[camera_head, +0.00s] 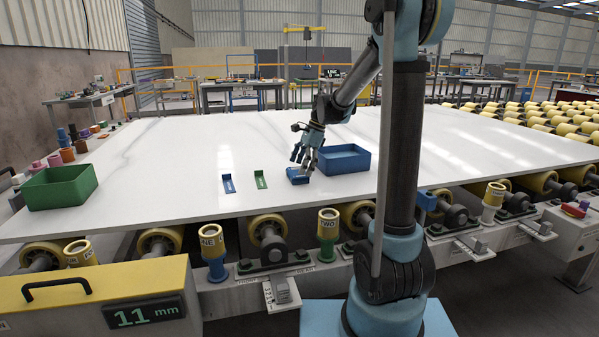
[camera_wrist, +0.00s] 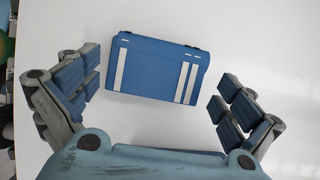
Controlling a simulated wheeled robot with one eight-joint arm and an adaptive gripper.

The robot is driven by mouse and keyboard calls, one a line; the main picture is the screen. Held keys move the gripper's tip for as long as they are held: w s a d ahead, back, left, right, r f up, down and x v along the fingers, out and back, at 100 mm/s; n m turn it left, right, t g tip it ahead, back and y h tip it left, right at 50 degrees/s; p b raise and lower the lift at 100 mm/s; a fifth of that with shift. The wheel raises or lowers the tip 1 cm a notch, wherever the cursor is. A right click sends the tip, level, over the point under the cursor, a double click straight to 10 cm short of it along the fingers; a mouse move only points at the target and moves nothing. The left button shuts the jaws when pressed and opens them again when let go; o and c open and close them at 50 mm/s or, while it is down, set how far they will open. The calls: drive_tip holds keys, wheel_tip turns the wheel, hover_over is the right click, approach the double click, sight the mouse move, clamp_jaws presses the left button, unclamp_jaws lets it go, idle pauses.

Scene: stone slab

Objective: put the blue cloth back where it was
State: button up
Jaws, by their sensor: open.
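The blue cloth (camera_head: 298,178) looks like a folded block and lies on the white stone slab (camera_head: 165,200), just left of a blue box. In the wrist view the cloth (camera_wrist: 152,68) shows white stripes and sits slightly tilted. My gripper (camera_head: 303,157) is open and close over the cloth in the head view. In the wrist view its fingers (camera_wrist: 153,92) are spread wide, with the cloth between and ahead of them, not touching it.
The blue box (camera_head: 343,159) stands close to the right of the cloth. A green box (camera_head: 60,188) is at the slab's left end, with several coloured cylinders (camera_head: 67,153) behind it. The slab between the green box and the markers is clear. Rollers (camera_head: 268,229) line the front edge.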

drive_tip(key=v, duration=1.1)
drive_tip(key=shift+s, duration=0.15)
